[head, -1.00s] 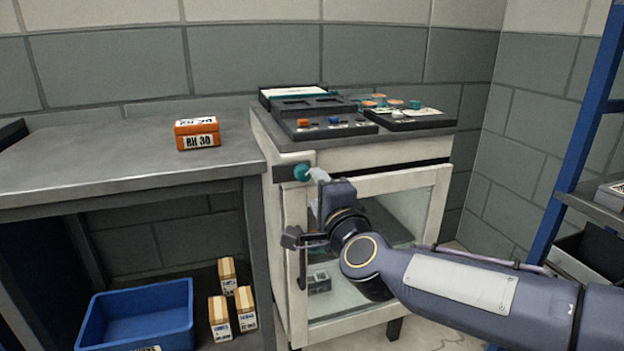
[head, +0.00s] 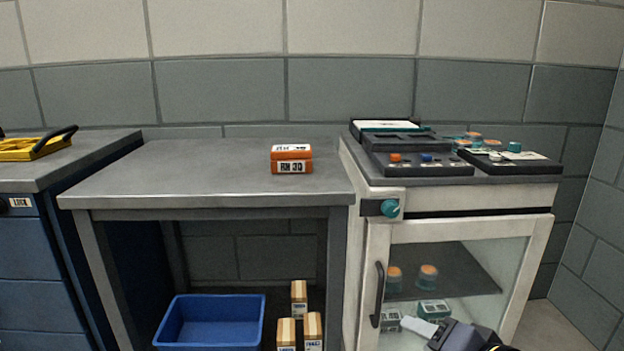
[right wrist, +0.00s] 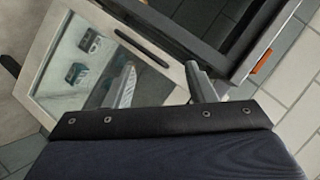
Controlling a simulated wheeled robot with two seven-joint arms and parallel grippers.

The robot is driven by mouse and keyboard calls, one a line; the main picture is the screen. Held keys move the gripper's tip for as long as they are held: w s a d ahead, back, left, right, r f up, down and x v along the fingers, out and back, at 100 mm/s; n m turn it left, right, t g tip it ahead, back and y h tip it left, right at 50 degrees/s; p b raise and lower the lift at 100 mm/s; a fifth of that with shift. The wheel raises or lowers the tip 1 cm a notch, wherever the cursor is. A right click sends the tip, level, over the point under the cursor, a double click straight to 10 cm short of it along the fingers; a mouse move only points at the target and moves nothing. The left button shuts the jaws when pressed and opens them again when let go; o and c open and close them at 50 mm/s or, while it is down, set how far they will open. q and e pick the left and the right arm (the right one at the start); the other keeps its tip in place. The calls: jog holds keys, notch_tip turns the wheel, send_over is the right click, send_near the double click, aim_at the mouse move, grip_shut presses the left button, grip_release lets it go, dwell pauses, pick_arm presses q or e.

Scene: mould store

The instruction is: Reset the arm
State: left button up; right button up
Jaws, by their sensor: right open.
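My right gripper (head: 424,329) shows at the bottom edge of the head view, in front of the lower part of the glass-doored cabinet (head: 372,262). Only part of the gripper and wrist show there. In the right wrist view the two fingers of the right gripper (right wrist: 163,84) stand apart with nothing between them. The cabinet door (head: 540,255) looks shut; its dark handle (head: 379,295) is left of the gripper and apart from it. The handle also shows in the right wrist view (right wrist: 142,48). My left gripper is not in view.
A teal knob (head: 390,208) is on the cabinet front. Trays of small parts (head: 430,166) cover its top. An orange RH 30 box (head: 291,160) stands on the grey table (head: 200,185). Below are a blue bin (head: 210,322) and several small cartons (head: 299,298). Floor at right is clear.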

jog(key=s+d+f+n+g+h, duration=0.1)
jog(key=s+f+n+g, duration=0.2)
jog(key=s+f, duration=0.3)
jog(key=s+d+f+n+g, duration=0.25)
jog(key=s+f, duration=0.25)
jog(key=s, duration=0.3)
notch_tip(320, 180, up, 38)
jog(key=p, duration=3.8)
jog(key=shift+s+a+g, duration=0.35)
jog(key=shift+a, duration=0.1)
